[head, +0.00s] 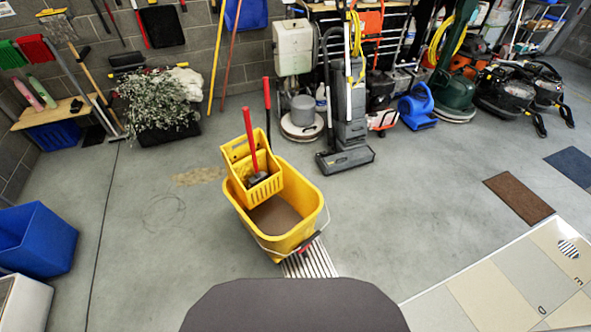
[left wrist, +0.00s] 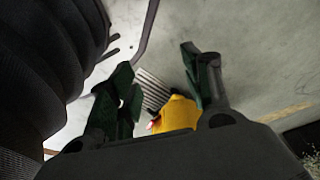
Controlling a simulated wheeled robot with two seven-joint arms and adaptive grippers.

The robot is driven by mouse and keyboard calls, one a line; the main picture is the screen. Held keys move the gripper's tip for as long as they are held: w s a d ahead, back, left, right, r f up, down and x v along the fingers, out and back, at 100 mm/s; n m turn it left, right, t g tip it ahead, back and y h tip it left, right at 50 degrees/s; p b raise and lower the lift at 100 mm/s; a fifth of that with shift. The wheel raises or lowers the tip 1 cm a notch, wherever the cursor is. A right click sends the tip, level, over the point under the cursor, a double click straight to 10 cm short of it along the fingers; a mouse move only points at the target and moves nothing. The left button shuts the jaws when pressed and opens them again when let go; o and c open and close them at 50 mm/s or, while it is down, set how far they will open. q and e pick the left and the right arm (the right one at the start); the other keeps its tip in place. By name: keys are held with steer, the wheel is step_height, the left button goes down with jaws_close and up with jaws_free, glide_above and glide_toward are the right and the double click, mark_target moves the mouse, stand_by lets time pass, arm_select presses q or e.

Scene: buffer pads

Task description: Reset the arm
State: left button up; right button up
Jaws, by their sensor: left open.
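My left gripper (left wrist: 157,85) shows in the left wrist view with its two dark green fingers spread apart and nothing between them. Beyond the fingers, the yellow mop bucket (left wrist: 176,117) and a striped floor grate (left wrist: 150,92) show on the floor. Neither of my grippers shows in the head view. There, the yellow mop bucket (head: 312,205) stands on the concrete floor with a wringer (head: 238,155) and a red handle (head: 250,140). The grate (head: 312,262) lies just in front of it. My right gripper is in neither view.
A blue bin (head: 35,240) stands at the left. Floor machines, an upright vacuum (head: 349,130) and a blue blower (head: 417,106) line the back wall. A brown mat (head: 518,198) lies at the right. Floor around the bucket is mostly clear.

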arm_select(q)
steer(key=s+a+r+p, duration=0.2)
steer(key=s+p, duration=0.5)
steer(key=s+a+r+g+y+p, duration=0.1)
steer(key=s+a+r+p, duration=0.2)
steer(key=s+p, duration=0.4)
steer(key=shift+s+a+g+p, duration=0.15)
steer(key=shift+a+g+p, duration=0.15)
steer(key=shift+p, duration=0.15)
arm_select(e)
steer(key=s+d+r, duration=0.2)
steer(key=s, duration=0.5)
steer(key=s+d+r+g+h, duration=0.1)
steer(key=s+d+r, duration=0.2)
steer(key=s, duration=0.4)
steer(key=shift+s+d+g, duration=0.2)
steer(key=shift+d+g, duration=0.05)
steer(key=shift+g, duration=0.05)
arm_select(q)
steer(key=shift+d, duration=0.1)
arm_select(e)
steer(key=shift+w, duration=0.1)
